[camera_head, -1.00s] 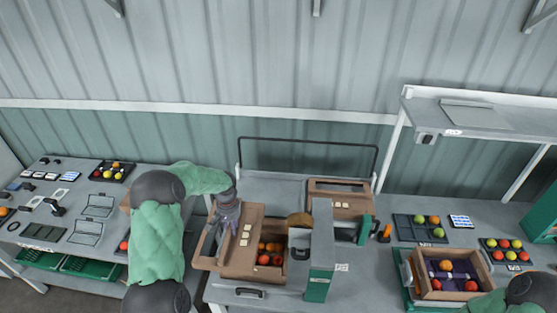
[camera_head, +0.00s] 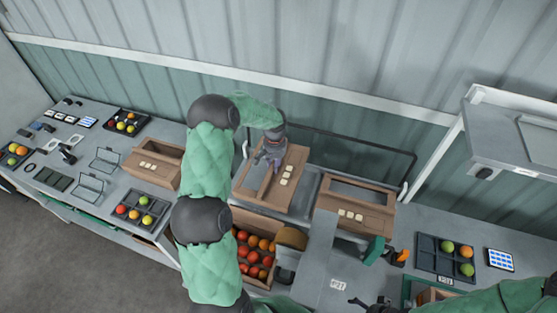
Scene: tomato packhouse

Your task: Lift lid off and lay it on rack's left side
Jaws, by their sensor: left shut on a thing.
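The brown lid (camera_head: 279,191), with a cut-out window and several pale squares, lies over the left part of the rack (camera_head: 341,139), whose dark rail runs behind it. I cannot tell whether it rests fully on the rack. My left gripper (camera_head: 268,158) is shut on the lid near its upper left part. The crate (camera_head: 264,220) in front stands uncovered, full of red and orange tomatoes; my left arm hides its left side. A similar lid (camera_head: 374,197) lies on the rack's right side. A dark part of my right gripper (camera_head: 372,304) shows at the bottom edge; its jaws are unclear.
Another brown lidded box (camera_head: 153,164) stands on the left bench. A dark tray with fruit (camera_head: 444,257) lies at the right.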

